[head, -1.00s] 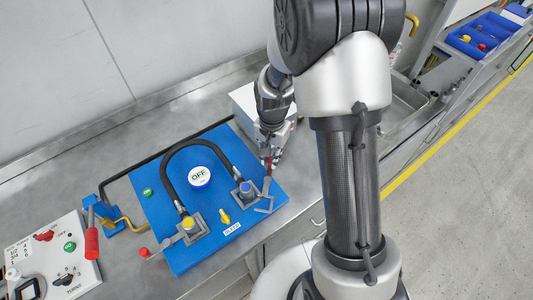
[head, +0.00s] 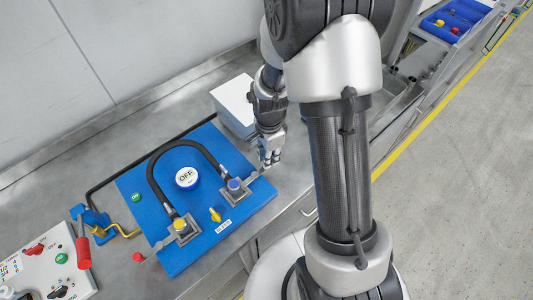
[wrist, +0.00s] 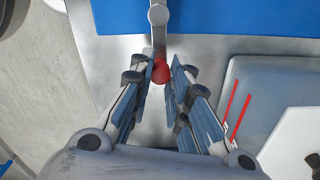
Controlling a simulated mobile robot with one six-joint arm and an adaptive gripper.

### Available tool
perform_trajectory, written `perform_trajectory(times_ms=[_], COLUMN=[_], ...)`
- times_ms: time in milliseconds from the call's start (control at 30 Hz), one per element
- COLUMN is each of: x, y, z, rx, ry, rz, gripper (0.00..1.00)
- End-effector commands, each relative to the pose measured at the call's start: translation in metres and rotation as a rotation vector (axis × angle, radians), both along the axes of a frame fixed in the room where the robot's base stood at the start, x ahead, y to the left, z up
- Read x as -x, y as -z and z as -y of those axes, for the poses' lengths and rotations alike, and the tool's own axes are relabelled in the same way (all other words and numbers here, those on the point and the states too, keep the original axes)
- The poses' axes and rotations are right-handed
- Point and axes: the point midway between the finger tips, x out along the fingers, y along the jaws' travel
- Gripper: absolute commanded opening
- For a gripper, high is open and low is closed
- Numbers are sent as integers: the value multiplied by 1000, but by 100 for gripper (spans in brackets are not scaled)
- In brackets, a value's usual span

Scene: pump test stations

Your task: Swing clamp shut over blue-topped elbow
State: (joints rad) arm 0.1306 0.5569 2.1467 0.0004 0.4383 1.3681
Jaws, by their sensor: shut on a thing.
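The blue-topped elbow (head: 234,184) stands at the right of the blue board (head: 150,190), at one end of a black hose. Its grey clamp lever (head: 256,174) points out past the board's right edge toward my gripper (head: 268,155). In the wrist view, my gripper (wrist: 166,84) is shut on the red knob (wrist: 161,71) at the end of the lever (wrist: 159,35). The clamp's bar appears close against the elbow; whether it lies fully over it is too small to tell.
The yellow-topped elbow (head: 180,225) has its own clamp with a red knob (head: 138,257) at the board's lower left. A yellow bleed valve (head: 215,214) sits between the elbows. A white box (head: 234,104) stands behind my gripper. A control panel (head: 45,265) is at left.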

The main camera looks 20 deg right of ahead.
Motion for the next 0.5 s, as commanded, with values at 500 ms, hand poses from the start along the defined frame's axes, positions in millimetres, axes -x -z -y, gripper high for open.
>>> perform_trajectory(times_ms=[500], x=[0], y=[-1], z=[2], rx=[2], ry=[37], rz=[6], gripper=[0])
